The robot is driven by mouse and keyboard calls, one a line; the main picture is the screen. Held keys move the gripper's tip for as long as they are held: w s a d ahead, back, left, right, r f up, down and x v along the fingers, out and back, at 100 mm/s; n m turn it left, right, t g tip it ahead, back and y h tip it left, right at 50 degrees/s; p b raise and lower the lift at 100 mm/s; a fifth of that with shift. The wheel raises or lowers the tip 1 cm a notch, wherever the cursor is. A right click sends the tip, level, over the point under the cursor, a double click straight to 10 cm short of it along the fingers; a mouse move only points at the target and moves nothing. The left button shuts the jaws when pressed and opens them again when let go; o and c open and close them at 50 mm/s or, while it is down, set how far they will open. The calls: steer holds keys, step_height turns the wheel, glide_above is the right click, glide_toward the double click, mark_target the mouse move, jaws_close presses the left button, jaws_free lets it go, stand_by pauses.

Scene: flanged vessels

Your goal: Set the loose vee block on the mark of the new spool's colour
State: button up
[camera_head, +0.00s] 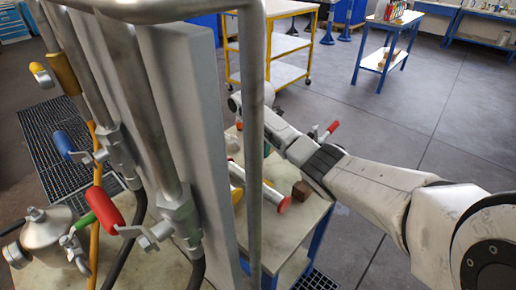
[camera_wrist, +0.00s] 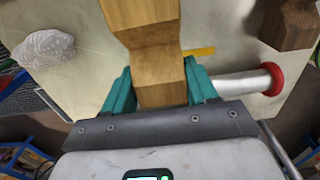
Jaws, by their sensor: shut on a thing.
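In the wrist view my gripper (camera_wrist: 160,88) has its teal fingers closed on the sides of a light brown wooden vee block (camera_wrist: 150,45), whose notched body extends up past the top of the picture. A pale spool (camera_wrist: 240,84) with a red end flange (camera_wrist: 273,78) lies to the right, partly behind the right finger. A flat yellow strip (camera_wrist: 200,52) shows just right of the block; I cannot tell whether it is a mark. In the head view the spool's red end (camera_head: 284,204) shows on the bench, while my gripper is hidden behind the upright panel and pole.
A darker brown block (camera_wrist: 288,24) stands at the upper right in the wrist view, also on the bench in the head view (camera_head: 301,190). A grey-white crumpled cloth (camera_wrist: 44,48) lies left. The tall panel (camera_head: 185,130) and pole (camera_head: 252,150) stand between camera and bench.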

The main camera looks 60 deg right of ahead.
steer(key=shift+f+b, duration=2.1)
steer(key=shift+f, duration=1)
steer(key=shift+f, duration=0.35)
steer(key=o, duration=1.2)
step_height(320, 180, up, 11)
steer(key=shift+f+b, duration=0.1)
steer(key=shift+b, duration=0.2)
